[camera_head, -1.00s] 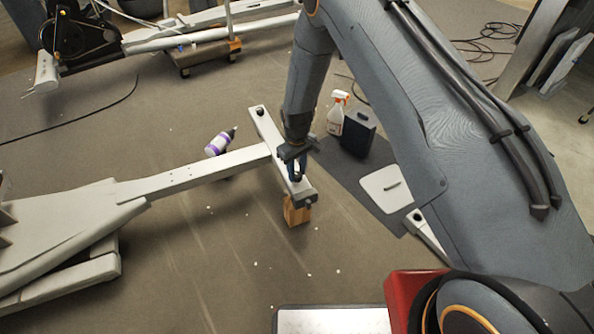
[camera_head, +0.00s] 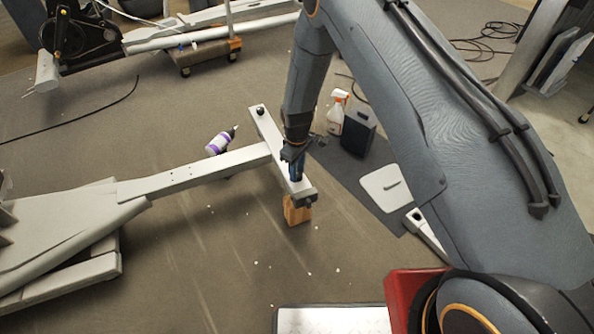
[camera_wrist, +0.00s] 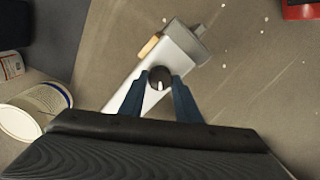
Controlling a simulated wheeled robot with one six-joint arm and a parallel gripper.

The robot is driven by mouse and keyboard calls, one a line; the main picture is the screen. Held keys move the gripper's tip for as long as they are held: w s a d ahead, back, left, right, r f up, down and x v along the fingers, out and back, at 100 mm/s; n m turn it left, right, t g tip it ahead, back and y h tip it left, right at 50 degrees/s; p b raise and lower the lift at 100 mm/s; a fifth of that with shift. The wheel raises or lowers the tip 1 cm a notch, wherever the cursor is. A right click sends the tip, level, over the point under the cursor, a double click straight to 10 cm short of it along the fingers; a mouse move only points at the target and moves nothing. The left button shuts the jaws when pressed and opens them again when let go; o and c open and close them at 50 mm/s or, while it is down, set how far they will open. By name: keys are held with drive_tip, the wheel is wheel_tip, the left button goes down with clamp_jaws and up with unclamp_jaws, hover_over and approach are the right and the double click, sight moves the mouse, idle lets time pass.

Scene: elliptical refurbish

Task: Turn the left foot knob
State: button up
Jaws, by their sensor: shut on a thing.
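A pale grey crossbar foot (camera_head: 275,150) of the machine frame lies across the middle of the head view. One dark knob (camera_head: 260,110) sits on its far end. Another dark round knob with a white mark (camera_wrist: 159,78) shows on the near end in the wrist view. My gripper (camera_head: 297,178) points down onto this near end. In the wrist view the blue fingers of my gripper (camera_wrist: 160,80) stand on both sides of the marked knob and are shut on it. In the head view the fingers hide that knob.
A wooden block (camera_head: 297,210) supports the near end of the foot. A purple-banded bottle (camera_head: 219,143) lies left of it. A spray bottle (camera_head: 337,112) and a dark case (camera_head: 358,132) stand on a dark mat to the right. Floor in front is mostly clear.

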sight(298, 173)
drive_tip(key=o, duration=1.1)
drive_tip(key=shift+d, duration=0.1)
drive_tip(key=shift+c, duration=0.2)
drive_tip(key=shift+r+p, duration=0.7)
drive_tip(key=shift+r, duration=3.2)
